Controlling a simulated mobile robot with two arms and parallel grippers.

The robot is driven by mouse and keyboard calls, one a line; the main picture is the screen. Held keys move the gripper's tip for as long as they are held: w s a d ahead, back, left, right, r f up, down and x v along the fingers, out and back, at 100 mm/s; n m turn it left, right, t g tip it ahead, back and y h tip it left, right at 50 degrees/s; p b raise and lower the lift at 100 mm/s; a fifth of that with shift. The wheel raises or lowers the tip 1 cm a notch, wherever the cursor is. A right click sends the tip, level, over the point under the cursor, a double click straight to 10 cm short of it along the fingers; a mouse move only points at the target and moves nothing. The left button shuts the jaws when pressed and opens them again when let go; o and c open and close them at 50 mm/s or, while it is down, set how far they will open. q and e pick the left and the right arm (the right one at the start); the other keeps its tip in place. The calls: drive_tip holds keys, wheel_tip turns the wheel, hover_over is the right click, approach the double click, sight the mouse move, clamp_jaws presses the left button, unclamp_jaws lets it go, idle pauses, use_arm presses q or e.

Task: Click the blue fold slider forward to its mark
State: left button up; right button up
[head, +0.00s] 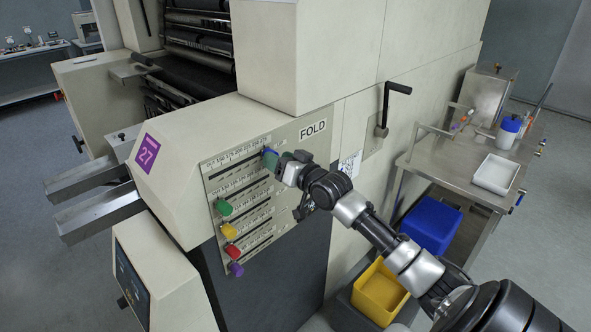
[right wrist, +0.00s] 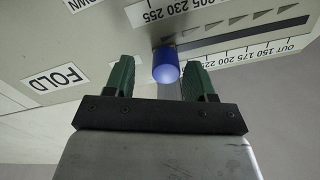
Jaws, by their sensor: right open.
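The blue fold slider knob (right wrist: 166,66) sits on the top scale of the fold panel, near the high-number end, in the right wrist view. In the head view only a bit of the blue knob (head: 270,153) shows beside my gripper. My right gripper (head: 271,159) is at the panel; in the right wrist view its green fingers (right wrist: 160,78) are open, one on each side of the knob, with visible gaps. The fold panel (head: 290,150) has several scales with green (head: 224,208), yellow (head: 223,230), red (head: 232,251) and purple (head: 236,269) knobs below. My left gripper is not in view.
A crank handle (head: 384,108) sticks out right of the panel. A steel cart (head: 450,160) with a white tray (head: 495,174) stands at the right. A blue bin (head: 431,226) and a yellow bin (head: 379,294) are near my right arm.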

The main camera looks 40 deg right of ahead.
drive_tip(key=s+d+b, duration=0.1)
drive_tip(key=s+b, duration=0.1)
drive_tip(key=s, duration=0.6)
drive_tip(key=shift+s, duration=0.4)
